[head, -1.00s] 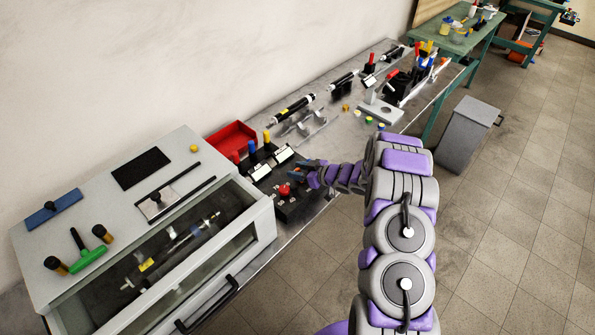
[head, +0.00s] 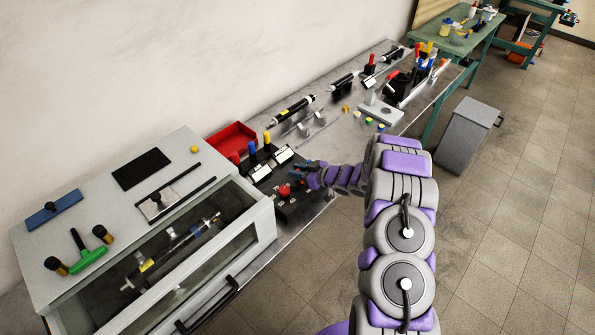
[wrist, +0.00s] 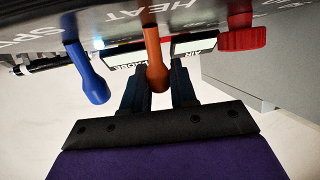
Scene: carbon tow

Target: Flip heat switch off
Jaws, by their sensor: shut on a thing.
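The heat switch is an orange lever (wrist: 153,62) beside the printed word HEAT on a dark control panel (wrist: 100,17). In the wrist view it sticks out from the panel between the two dark fingers of my gripper (wrist: 158,88). The fingers are shut on the lever near its rounded end. In the head view my gripper (head: 303,168) is at the black control box (head: 302,208) near the bench's front edge, and it hides the orange lever there.
A blue lever (wrist: 92,82) stands left of the fingers in the wrist view. A red knob (wrist: 241,39) is to the right. In the head view a red button (head: 284,190) is just left of my gripper, and a grey glass-fronted cabinet (head: 262,222) stands further left.

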